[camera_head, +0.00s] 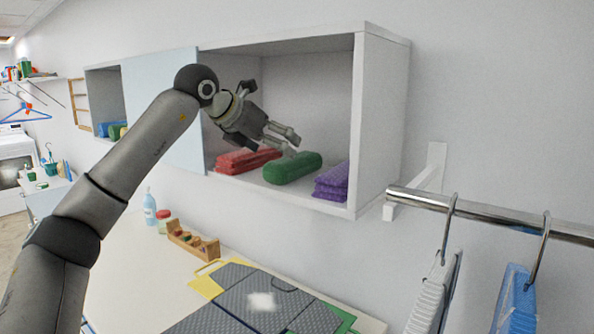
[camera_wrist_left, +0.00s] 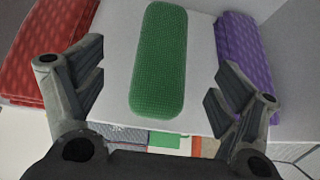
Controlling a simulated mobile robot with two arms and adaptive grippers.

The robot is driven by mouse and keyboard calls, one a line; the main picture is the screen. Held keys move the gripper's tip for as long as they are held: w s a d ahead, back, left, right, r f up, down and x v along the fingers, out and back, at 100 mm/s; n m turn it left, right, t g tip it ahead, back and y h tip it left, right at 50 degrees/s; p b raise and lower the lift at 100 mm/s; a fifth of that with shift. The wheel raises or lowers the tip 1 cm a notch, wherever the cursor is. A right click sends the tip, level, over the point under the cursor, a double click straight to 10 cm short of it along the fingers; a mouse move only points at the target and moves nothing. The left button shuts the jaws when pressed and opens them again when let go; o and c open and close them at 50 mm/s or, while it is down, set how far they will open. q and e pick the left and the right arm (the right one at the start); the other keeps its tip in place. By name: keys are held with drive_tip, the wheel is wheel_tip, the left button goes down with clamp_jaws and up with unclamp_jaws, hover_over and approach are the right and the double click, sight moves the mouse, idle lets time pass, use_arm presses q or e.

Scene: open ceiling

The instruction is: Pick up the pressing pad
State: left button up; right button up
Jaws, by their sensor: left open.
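A green textured padded roll (camera_head: 292,168), which looks like the pressing pad, lies in the open part of the wall cabinet, between red folded cloths and purple folded cloths. My left gripper (camera_head: 291,144) reaches into the cabinet just above the green pad. In the left wrist view the green pad (camera_wrist_left: 160,58) lies lengthwise between the two spread fingers of my left gripper (camera_wrist_left: 156,80), with clear gaps on both sides. The gripper is open and holds nothing. My right gripper is not in view.
The red cloths (camera_head: 245,160) and purple cloths (camera_head: 332,180) flank the pad closely. The white cabinet (camera_head: 378,130) has a right side wall and top. Below, a counter (camera_head: 130,280) holds a dark folded mat (camera_head: 235,293) and a wooden rack (camera_head: 192,242). A metal rail (camera_head: 500,215) with hangers is at right.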

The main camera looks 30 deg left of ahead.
sight(284, 159)
use_arm(q)
drive_tip(key=x, duration=0.3)
drive_tip(key=shift+w+p, duration=0.1)
drive_tip(key=shift+p, duration=0.3)
drive_tip(key=shift+w+d+f+p, duration=0.2)
drive_tip(key=shift+w+f+p, duration=0.1)
drive_tip(key=shift+w+p, duration=0.15)
drive_tip(key=p+x, duration=0.2)
drive_tip(key=x, duration=0.1)
drive_tip(key=shift+w+d+f, duration=0.1)
drive_tip(key=shift+d+f, duration=0.05)
drive_tip(key=shift+f, duration=0.05)
drive_tip(key=shift+w+f, duration=0.35)
drive_tip(key=shift+w, duration=0.05)
drive_tip(key=shift+s+r, duration=0.1)
drive_tip(key=c, duration=1.3)
